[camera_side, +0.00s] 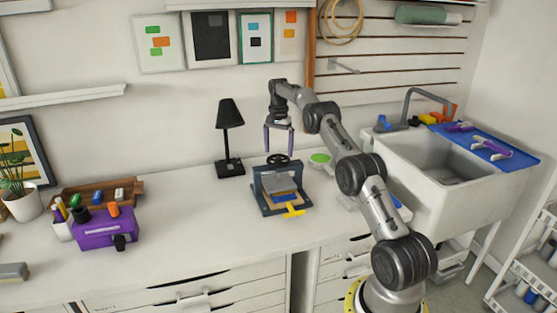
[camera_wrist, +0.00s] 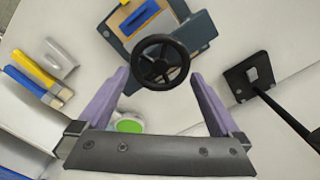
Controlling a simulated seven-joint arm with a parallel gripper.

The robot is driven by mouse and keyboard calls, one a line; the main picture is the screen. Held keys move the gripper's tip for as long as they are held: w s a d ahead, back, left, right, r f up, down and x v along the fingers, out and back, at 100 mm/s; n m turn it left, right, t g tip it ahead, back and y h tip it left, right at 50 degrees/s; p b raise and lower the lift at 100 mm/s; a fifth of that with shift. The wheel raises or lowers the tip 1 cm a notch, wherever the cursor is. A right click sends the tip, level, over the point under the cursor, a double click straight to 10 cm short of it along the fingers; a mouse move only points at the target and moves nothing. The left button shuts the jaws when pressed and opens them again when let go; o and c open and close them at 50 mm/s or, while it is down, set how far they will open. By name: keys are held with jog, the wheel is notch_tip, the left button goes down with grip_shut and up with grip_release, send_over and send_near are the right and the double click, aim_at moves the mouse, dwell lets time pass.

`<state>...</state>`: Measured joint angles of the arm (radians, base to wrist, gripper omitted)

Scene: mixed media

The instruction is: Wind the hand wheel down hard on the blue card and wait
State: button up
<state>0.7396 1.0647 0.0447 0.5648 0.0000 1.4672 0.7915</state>
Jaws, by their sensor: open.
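The black hand wheel (camera_side: 278,159) tops a small dark blue press (camera_side: 268,201) on the bench. In the wrist view the spoked wheel (camera_wrist: 160,62) lies between my fingertips. My gripper (camera_side: 279,151) points down over the wheel, fingers apart, holding nothing. Its pale purple fingers (camera_wrist: 160,76) also show in the wrist view; I cannot tell whether they touch the rim. A grey plate (camera_side: 279,183) sits inside the press frame. A blue piece (camera_wrist: 138,15) on a tan bed shows beyond the wheel; I cannot tell if it is the blue card. A yellow handle (camera_side: 292,211) sticks out in front.
A black lamp (camera_side: 230,140) stands close left of the press. A green-topped round thing (camera_side: 320,158) lies to its right. A purple box (camera_side: 105,229) and wooden tray (camera_side: 135,188) are farther left. A sink (camera_side: 440,155) is at right. The bench between box and press is clear.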

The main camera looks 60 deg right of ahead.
jog(key=shift+f, duration=0.15)
jog(key=shift+f, duration=0.95)
